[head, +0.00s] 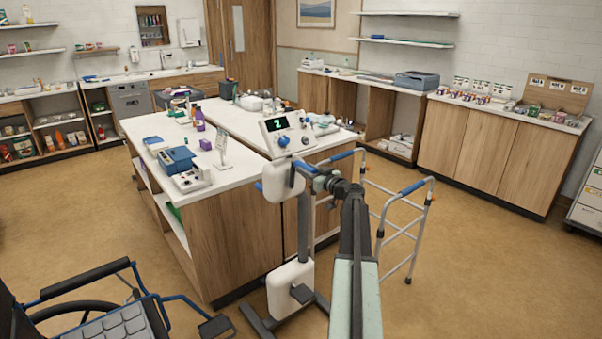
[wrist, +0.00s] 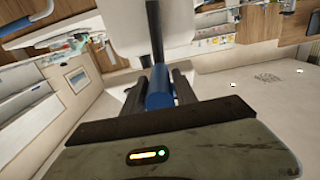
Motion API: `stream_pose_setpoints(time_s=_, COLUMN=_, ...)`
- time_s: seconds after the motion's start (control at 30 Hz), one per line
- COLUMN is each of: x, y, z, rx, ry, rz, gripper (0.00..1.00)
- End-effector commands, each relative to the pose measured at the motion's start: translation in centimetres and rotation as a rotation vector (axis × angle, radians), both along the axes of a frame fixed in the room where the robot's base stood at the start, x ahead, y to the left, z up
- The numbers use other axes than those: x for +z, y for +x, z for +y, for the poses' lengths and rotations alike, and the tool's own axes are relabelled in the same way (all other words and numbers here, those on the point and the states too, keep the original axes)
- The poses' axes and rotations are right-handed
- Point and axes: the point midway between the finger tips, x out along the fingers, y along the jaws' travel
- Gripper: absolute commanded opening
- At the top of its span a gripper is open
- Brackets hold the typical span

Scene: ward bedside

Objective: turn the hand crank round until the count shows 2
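The hand crank machine is on a stand beside the white-topped counter, with a white housing (head: 284,182) in the head view. Its display (head: 277,126) shows a green 2. The crank's blue handle (head: 303,166) sticks out to the right of the housing. In the wrist view the blue handle (wrist: 158,90) lies between my two dark fingers, which look to be against its sides. My gripper (head: 318,178) is shut on this handle, with the arm reaching up from the bottom of the picture. The dark crank arm (wrist: 155,35) runs up behind the handle.
A walking frame (head: 412,188) stands just right of my arm. A wheelchair (head: 100,305) is at the lower left. The counter (head: 240,126) carries bottles, a blue device (head: 178,160) and small boxes. Open floor lies to the right.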

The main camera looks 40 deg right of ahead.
Motion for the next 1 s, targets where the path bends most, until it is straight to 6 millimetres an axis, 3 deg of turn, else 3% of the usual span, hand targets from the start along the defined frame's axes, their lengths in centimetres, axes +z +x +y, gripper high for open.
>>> stream_pose_setpoints(time_s=0.03, x=0.0, y=0.0, z=0.0, rx=0.0, ry=0.0, rz=0.0, gripper=0.51)
stream_pose_setpoints(time_s=0.07, x=0.0, y=0.0, z=0.0, rx=0.0, ry=0.0, rz=-0.001, gripper=0.58)
stream_pose_setpoints(time_s=0.47, x=0.0, y=-0.4, z=0.2, rx=0.001, ry=0.002, rz=-0.002, gripper=0.58)
stream_pose_setpoints(time_s=1.0, x=0.1, y=-6.4, z=0.7, rx=0.001, ry=0.002, rz=-0.002, gripper=0.58)
